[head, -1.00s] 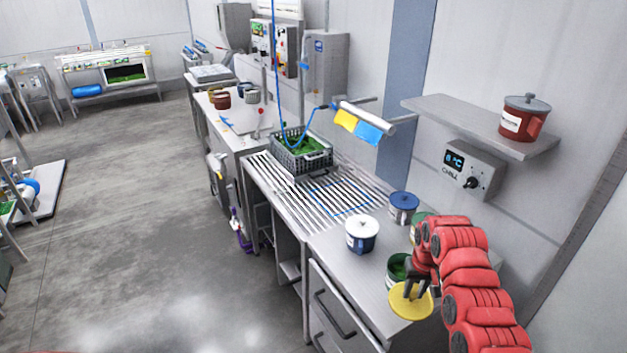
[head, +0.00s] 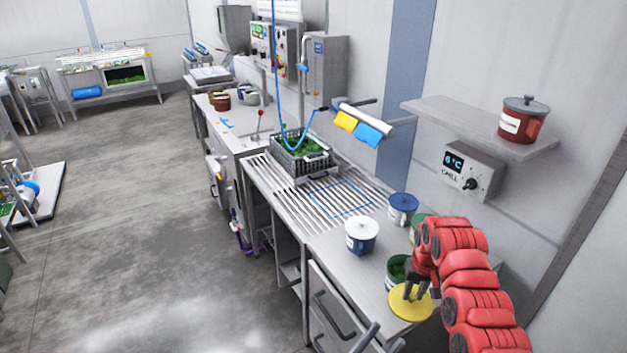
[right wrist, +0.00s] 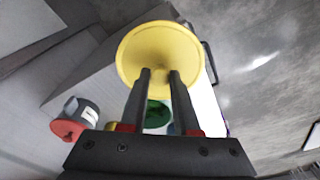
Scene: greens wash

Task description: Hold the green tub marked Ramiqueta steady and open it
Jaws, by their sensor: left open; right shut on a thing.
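My right gripper (head: 412,292) is shut on a round yellow lid (head: 408,306), held at the counter's front edge. In the right wrist view the lid (right wrist: 160,45) sits at the tips of both fingers (right wrist: 160,74). Right behind the lid stands a green tub (head: 394,285), uncovered, with green contents; they also show in the right wrist view (right wrist: 157,114). Its marking cannot be read. Another green tub (head: 417,224) stands farther back, partly hidden by my right arm.
A white-lidded blue tub (head: 361,241) and a blue-lidded tub (head: 403,206) stand left of and behind the uncovered tub. A grey crate of greens (head: 301,165) sits on the slatted drainer (head: 310,205). A red tub (head: 522,122) stands on the wall shelf (head: 470,118).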

